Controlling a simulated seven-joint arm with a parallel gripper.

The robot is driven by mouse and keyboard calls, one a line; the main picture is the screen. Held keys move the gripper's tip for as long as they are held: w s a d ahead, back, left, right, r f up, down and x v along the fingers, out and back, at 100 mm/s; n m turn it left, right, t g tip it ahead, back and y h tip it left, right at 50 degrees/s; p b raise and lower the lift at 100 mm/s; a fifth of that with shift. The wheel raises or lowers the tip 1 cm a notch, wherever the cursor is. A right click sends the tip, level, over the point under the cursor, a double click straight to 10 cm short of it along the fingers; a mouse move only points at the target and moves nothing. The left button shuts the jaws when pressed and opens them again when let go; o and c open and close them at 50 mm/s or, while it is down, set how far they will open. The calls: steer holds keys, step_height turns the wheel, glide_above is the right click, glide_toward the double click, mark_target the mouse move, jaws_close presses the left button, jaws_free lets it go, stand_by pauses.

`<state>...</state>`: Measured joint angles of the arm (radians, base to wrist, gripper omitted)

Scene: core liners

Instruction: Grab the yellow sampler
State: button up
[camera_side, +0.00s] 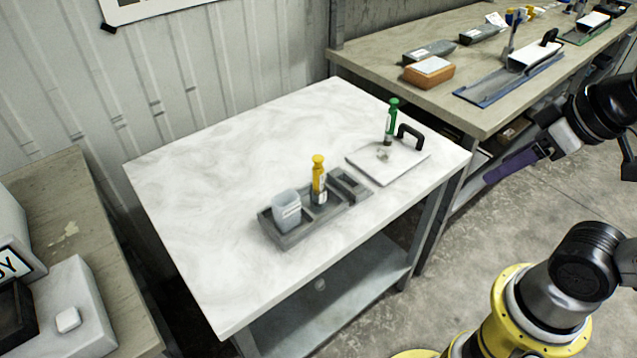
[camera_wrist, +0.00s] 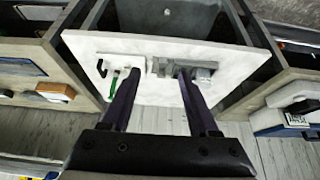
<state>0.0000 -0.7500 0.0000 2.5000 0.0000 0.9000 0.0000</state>
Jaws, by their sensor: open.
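The yellow sampler (camera_side: 318,178) stands upright in a compartment of a grey tray (camera_side: 276,238) on a white table. I cannot make it out in the wrist view, where one finger crosses in front of the tray (camera_wrist: 206,72). A green sampler (camera_side: 390,118) stands upright on a white board at the table's right side and shows in the wrist view (camera_wrist: 114,86). My gripper (camera_side: 488,179) is off the table's right edge, well apart from the yellow sampler. Its purple fingers are open and empty in the wrist view (camera_wrist: 157,75).
A translucent cup (camera_side: 286,210) sits in the tray, left of the yellow sampler. The white board (camera_side: 408,164) has a black handle (camera_side: 411,133). A workbench with tools and an orange block (camera_side: 429,75) stands behind. The table's left and back areas (camera_side: 215,165) are clear.

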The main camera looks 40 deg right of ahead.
steer(key=shift+o, duration=0.5)
